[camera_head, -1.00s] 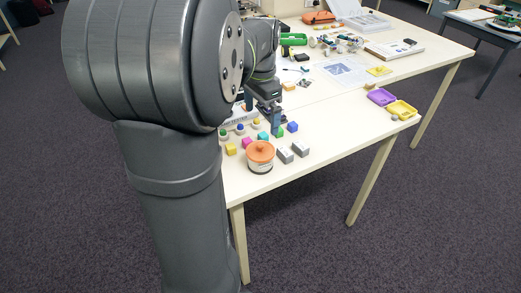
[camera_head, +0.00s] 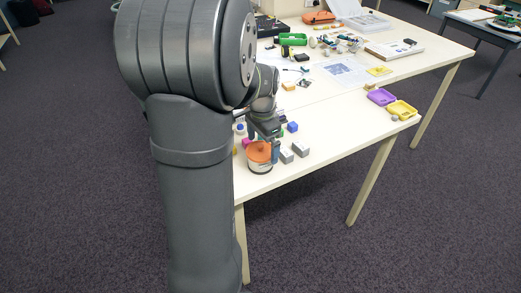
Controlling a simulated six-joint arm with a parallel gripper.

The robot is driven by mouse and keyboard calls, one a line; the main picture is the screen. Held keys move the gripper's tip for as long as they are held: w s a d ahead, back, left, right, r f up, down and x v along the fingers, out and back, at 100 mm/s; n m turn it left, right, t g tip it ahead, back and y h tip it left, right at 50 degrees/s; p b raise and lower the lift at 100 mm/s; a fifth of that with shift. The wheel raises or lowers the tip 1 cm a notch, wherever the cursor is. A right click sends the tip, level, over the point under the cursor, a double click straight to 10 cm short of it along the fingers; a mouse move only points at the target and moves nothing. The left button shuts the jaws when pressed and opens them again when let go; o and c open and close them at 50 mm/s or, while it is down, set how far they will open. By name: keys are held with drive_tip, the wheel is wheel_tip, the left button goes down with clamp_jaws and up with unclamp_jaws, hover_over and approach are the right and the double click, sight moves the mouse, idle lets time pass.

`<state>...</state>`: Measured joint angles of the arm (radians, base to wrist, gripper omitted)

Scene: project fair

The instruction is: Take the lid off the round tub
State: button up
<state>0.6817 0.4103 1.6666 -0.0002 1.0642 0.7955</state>
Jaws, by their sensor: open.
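The round tub (camera_head: 260,168) stands upright near the front left edge of the white table. It has a pale body, and its orange lid (camera_head: 258,152) with a small knob is on it. My gripper (camera_head: 264,148) is open and points down at the tub. One blue-grey finger (camera_head: 275,152) shows at the right side of the lid. The other finger is hard to make out behind the lid. I cannot tell whether the fingers touch the lid.
Two grey blocks (camera_head: 300,149) stand just right of the tub. A blue cube (camera_head: 292,127) and a magenta cube (camera_head: 246,142) are close behind it. Purple (camera_head: 381,97) and yellow (camera_head: 402,109) trays lie farther right. The table front between blocks and trays is clear.

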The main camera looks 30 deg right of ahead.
drive_tip(key=shift+c, duration=0.2)
drive_tip(key=c, duration=0.9)
drive_tip(key=shift+o, duration=0.2)
drive_tip(key=shift+r, duration=0.1)
